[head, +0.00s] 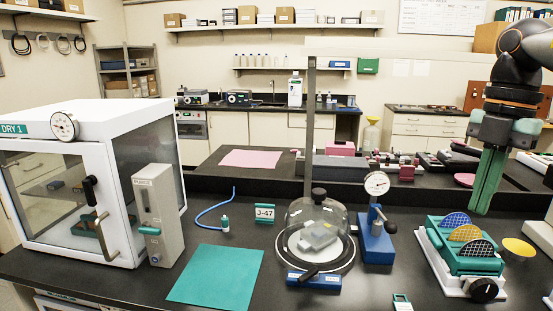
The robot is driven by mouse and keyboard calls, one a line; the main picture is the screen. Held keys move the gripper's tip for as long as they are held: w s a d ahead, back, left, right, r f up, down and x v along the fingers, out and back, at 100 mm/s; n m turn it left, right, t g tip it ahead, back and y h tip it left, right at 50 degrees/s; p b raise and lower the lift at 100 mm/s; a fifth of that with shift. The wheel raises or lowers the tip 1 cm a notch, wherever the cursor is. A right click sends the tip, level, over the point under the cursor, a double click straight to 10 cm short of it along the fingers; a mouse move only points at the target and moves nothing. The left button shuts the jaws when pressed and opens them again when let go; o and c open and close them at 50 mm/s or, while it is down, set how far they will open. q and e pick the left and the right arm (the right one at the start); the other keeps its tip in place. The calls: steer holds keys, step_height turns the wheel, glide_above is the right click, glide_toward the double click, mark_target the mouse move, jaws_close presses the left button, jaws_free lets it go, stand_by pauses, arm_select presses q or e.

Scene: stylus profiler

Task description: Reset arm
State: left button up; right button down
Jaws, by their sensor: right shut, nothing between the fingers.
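My right arm comes in from the upper right. Its right gripper (484,208) points straight down with its long green fingers together and nothing held between them. My left gripper is not in the picture.
A white dry cabinet (85,170) stands at left beside a grey PURGE box (158,215). A glass dome (318,228) and a blue dial gauge stand (377,240) are at centre. A teal mat (215,275) lies bare in front. A yellow disc (519,249) lies right.

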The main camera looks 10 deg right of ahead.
step_height(320, 180, down, 39)
steer(key=w+m+t+y+b, duration=0.1)
steer(key=m+t+y, duration=0.7)
steer(key=t, duration=0.5)
steer(key=s+a+f+m+h, duration=0.3)
steer(key=f+m, duration=0.1)
steer(key=f, duration=0.2)
steer(key=s+a+f+m+h, duration=0.3)
steer(key=f+m, duration=0.1)
steer(key=f, duration=0.1)
arm_select(q)
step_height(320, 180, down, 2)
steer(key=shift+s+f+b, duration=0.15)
steer(key=shift+b, duration=0.5)
arm_select(e)
steer(key=s+a+f+m+g, duration=0.1)
steer(key=s+a+f+m, duration=0.1)
steer(key=a, duration=0.5)
steer(key=s+a+f+m+g, duration=0.2)
steer(key=s+a+f, duration=0.3)
steer(key=a, duration=0.2)
steer(key=shift+s+f+h, duration=0.15)
steer(key=shift+s+h, duration=0.2)
steer(key=shift+h, duration=0.05)
